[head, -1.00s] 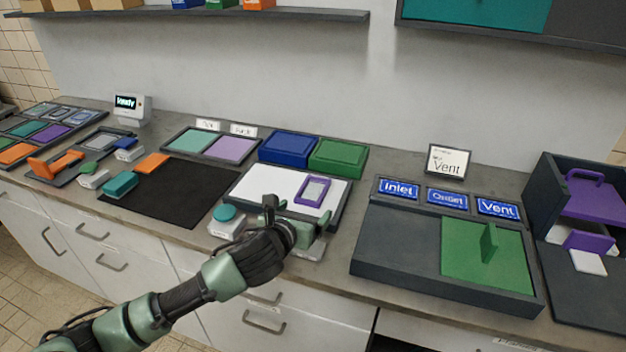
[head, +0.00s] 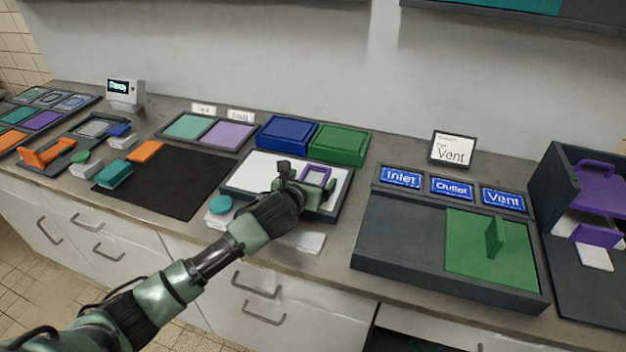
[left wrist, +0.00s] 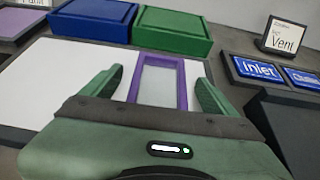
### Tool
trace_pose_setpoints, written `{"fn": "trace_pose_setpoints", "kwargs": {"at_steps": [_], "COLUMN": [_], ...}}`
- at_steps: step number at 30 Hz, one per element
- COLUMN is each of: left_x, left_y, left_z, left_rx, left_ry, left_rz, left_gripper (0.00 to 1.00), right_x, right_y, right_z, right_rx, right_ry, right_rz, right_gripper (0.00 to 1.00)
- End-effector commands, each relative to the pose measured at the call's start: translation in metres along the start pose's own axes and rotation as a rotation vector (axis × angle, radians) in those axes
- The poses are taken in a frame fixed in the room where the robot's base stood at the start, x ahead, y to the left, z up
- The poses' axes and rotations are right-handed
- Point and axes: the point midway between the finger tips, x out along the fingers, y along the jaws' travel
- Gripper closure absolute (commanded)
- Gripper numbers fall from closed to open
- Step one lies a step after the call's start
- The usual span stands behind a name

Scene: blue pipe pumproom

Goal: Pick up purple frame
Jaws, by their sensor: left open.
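The purple frame (head: 316,174) is a thin rectangular ring lying on the white board in the head view, its near part hidden by my left gripper. In the left wrist view the purple frame (left wrist: 181,80) lies between my two fingers, with pale board showing through its opening. My left gripper (head: 305,185) is open above the board's right part. In the left wrist view its green fingers (left wrist: 160,92) stand on either side of the frame, with a gap to it on each side. I cannot tell how high the fingertips are above the board. My right gripper is not in view.
The white board (head: 262,172) has a dark rim. Closed blue (head: 285,137) and green (head: 339,145) boxes stand right behind it. A black mat (head: 170,183) lies to the left. A dark tray (head: 395,240) with a green plate and upright fin stands to the right.

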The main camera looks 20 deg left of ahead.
Motion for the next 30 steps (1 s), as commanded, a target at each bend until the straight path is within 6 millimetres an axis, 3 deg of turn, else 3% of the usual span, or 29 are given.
{"fn": "trace_pose_setpoints", "kwargs": {"at_steps": [8, 15, 24, 30], "left_x": [0.002, 0.002, 0.001, -0.006], "left_y": [0.0, 0.0, 0.0, 0.001], "left_z": [0.0, 0.0, 0.003, 0.022], "left_rx": [0.0, 0.0, 0.0, 0.001], "left_ry": [-0.001, -0.001, -0.002, -0.006], "left_rz": [-0.001, 0.0, 0.0, 0.0], "left_gripper": [0.14, 0.79, 0.79, 0.79], "right_x": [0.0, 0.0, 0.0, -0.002], "right_y": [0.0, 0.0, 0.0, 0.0], "right_z": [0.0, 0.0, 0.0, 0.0], "right_rx": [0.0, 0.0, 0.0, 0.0], "right_ry": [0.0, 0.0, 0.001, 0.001], "right_rz": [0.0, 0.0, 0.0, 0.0], "right_gripper": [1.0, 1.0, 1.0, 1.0]}}
